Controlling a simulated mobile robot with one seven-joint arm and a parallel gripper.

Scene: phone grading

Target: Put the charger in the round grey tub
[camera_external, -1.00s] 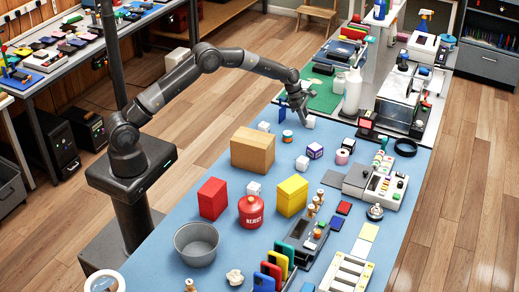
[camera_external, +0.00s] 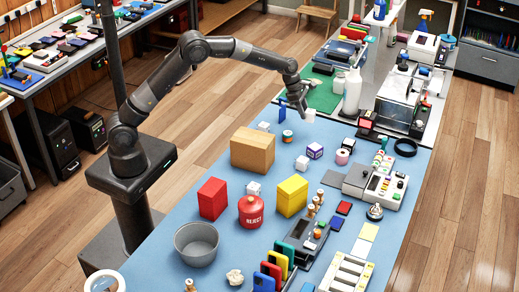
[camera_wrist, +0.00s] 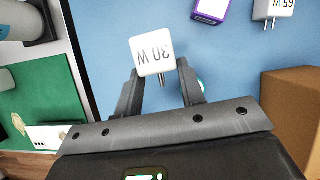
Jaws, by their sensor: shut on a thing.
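A white charger (camera_wrist: 152,54) marked "30 W", with metal pins, is between the fingertips of my gripper (camera_wrist: 160,84) in the wrist view. My gripper is shut on it. In the outside view the charger (camera_external: 310,116) shows small at the tip of my gripper (camera_external: 303,113), above the far part of the blue table. The round grey tub (camera_external: 197,255) stands at the near left of the table, well away from my gripper. It looks empty. It is not in the wrist view.
A brown box (camera_external: 252,151), a red box (camera_external: 212,199), a red "REJECT" can (camera_external: 250,212) and a yellow box (camera_external: 292,196) stand between my gripper and the tub. Other white chargers, one marked "65 W" (camera_wrist: 275,8), and a purple cube (camera_external: 315,151) lie nearby.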

